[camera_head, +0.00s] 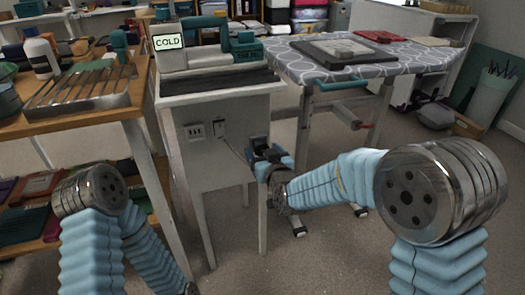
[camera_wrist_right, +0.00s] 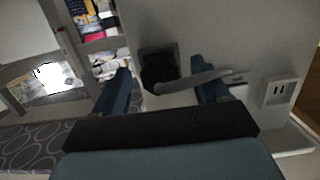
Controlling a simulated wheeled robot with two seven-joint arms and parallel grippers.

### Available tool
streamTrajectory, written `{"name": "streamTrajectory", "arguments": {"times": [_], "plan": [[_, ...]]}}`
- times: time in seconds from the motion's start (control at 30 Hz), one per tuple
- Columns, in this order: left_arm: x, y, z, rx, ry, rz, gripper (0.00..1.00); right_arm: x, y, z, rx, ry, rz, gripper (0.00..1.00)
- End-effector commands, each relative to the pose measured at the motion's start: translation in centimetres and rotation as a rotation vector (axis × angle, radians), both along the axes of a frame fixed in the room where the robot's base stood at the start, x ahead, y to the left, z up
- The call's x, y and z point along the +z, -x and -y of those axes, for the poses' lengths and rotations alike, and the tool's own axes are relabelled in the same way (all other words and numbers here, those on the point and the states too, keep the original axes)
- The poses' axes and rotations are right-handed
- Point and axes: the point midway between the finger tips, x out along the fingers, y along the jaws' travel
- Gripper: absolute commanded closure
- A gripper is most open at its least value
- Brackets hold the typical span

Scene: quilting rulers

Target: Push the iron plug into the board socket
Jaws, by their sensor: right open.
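The board is the pale front panel (camera_head: 227,162) of a cabinet under the iron stand. A white socket plate (camera_head: 195,131) with dark slots is on its left part; it also shows in the right wrist view (camera_wrist_right: 280,92). A second plate (camera_head: 219,129) is beside it. A dark block (camera_head: 259,142), apparently the plug or its holder, is near the panel's right edge; it also shows in the right wrist view (camera_wrist_right: 158,62). A grey cord (camera_wrist_right: 190,81) runs from it. My right gripper (camera_head: 272,160) is open in front of the block, around no clear grip.
A teal iron (camera_head: 240,45) and a COLD display (camera_head: 168,42) are on top of the cabinet. A wooden table (camera_head: 75,118) is at left. An ironing board (camera_head: 420,60) with a grey patterned cover stands at right. The floor in front is open.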

Motion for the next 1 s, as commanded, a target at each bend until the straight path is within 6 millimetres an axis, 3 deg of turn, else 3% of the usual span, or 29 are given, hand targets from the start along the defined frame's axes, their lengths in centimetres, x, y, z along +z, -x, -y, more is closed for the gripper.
{"name": "streamTrajectory", "arguments": {"times": [0.4,0.77,0.8,1.0], "plan": [[0.07,0.02,0.04,-0.001,0.001,0.000,0.57,-0.16,-0.91,-0.30,0.000,0.000,0.000,0.26],[0.08,0.01,0.04,0.000,0.000,-0.001,0.57,-0.16,-0.89,-0.29,0.000,0.000,0.000,0.81],[0.08,0.01,0.04,0.000,0.000,-0.001,0.57,-0.16,-0.88,-0.29,0.000,0.000,0.000,0.57],[0.07,0.02,0.03,0.000,0.000,0.000,0.57,-0.16,-0.88,-0.29,0.000,0.000,0.000,0.87]]}}
